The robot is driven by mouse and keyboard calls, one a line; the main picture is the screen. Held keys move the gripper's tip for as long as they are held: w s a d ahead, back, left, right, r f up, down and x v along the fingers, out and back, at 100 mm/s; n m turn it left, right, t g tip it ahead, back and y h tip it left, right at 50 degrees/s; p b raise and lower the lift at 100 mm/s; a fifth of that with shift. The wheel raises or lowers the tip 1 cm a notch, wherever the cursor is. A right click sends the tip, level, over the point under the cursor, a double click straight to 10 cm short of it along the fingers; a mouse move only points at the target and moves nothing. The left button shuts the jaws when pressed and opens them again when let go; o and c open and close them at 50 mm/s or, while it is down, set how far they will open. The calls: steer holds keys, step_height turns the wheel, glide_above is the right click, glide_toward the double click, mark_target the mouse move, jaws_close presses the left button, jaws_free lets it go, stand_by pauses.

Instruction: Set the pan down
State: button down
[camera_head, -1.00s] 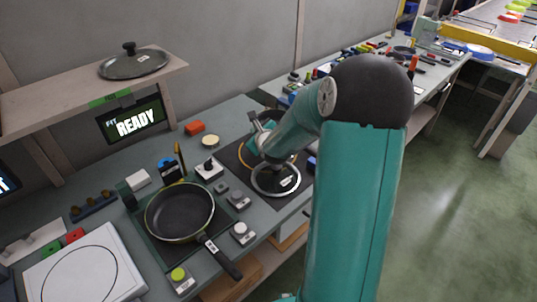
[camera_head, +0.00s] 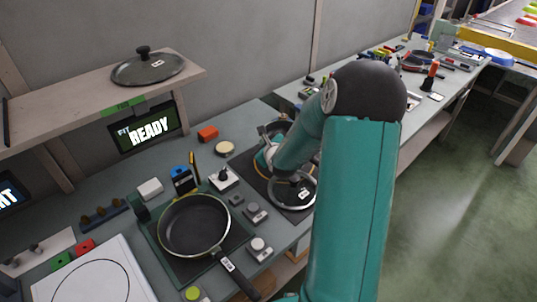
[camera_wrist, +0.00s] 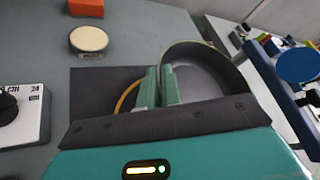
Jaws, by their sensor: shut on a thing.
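A dark pan (camera_wrist: 205,75) with a pale rim fills the upper right of the wrist view, beside my fingers. In the head view its dark edge (camera_head: 272,129) shows behind my arm, at the back of a dark mat. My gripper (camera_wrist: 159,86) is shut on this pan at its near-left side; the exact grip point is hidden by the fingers. Part of the dark mat (camera_wrist: 90,88) with a yellow ring line lies left of the fingers. A second frying pan (camera_head: 195,224) rests flat on another mat at the left, away from my gripper.
A cream disc (camera_wrist: 88,39), an orange block (camera_wrist: 86,8) and a white knob box (camera_head: 223,178) stand left of the mat. A round metal-rimmed piece (camera_head: 307,203) shows at the mat's front. A lid (camera_head: 150,68) sits on the shelf. Tools lie farther right.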

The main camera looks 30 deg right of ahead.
steer(key=shift+f, duration=2.35)
steer(key=shift+w+f, duration=0.1)
steer(key=shift+f, duration=0.1)
steer(key=c, duration=1.6)
jaws_free()
